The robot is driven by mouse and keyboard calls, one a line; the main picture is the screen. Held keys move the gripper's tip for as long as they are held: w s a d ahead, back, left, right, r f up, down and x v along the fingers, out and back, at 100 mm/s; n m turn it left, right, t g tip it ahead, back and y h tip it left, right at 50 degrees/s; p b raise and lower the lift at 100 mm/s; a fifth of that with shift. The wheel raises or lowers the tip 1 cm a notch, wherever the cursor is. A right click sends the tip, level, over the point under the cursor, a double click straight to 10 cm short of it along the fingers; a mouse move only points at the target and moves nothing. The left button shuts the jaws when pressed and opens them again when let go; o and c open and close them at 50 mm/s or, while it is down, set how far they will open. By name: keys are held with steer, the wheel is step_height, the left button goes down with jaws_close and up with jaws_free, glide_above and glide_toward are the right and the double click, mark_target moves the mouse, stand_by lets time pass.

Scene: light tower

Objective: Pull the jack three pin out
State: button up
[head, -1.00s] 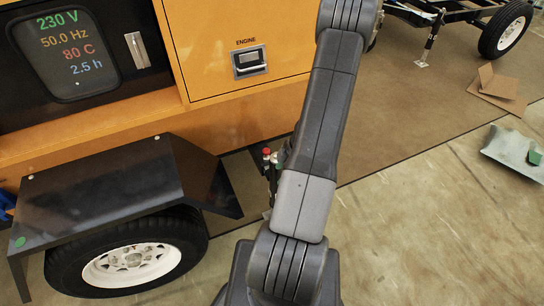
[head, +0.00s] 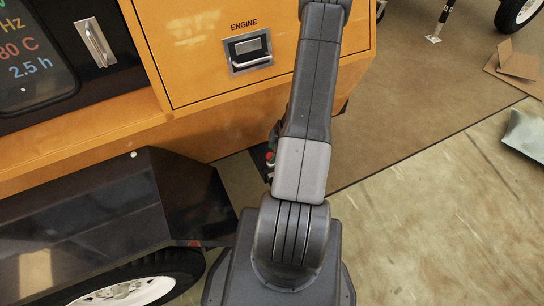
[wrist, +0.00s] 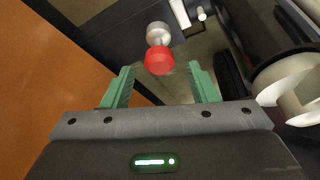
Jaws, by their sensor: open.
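In the wrist view, a red knob (wrist: 159,61) with a round grey top (wrist: 158,34) shows between the fingertips, towards the far side; it looks like the pin of the jack, but no number is readable. My gripper (wrist: 160,74) is open, with one green finger on each side of the red knob and gaps on both sides. In the head view, a small red spot (head: 269,156) shows beside my arm, low by the yellow machine. My arm hides the gripper and most of the jack there.
The yellow machine (head: 200,75) with its ENGINE handle (head: 248,50) stands close on the left. A black fender (head: 90,215) and wheel (head: 135,292) are at lower left. In the wrist view, a pale cylinder (wrist: 290,85) sits at right. Open floor (head: 430,210) lies right.

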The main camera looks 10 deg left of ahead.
steer(key=shift+x, duration=0.85)
jaws_close()
step_height(320, 180, up, 3)
steer(key=p, duration=0.3)
steer(key=shift+p, duration=0.4)
jaws_free()
